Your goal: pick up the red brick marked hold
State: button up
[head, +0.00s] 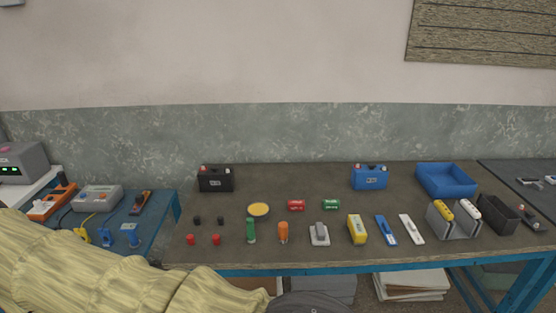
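A small red brick (296,205) with white lettering lies on the dark workbench top (290,180), near the middle. The lettering is too small to read. A similar green brick (331,204) lies a little to its right, apart from it. My arm, in a pale yellow sleeve, crosses the lower left and ends in a dark rounded part at the bottom edge, in front of and below the bench. My gripper's fingers are not in view. Nothing touches the red brick.
A yellow-topped round tin (258,209) is left of the red brick. An orange cylinder (283,232) and a grey-white device (319,234) stand in front. Black (216,179) and blue (369,177) batteries stand behind. A blue tray (446,180) is at back right. Bench behind the brick is clear.

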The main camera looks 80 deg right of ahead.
aim_at(293, 204)
jog(key=z, duration=0.05)
jog(key=i, duration=1.6)
jog(key=z, duration=2.6)
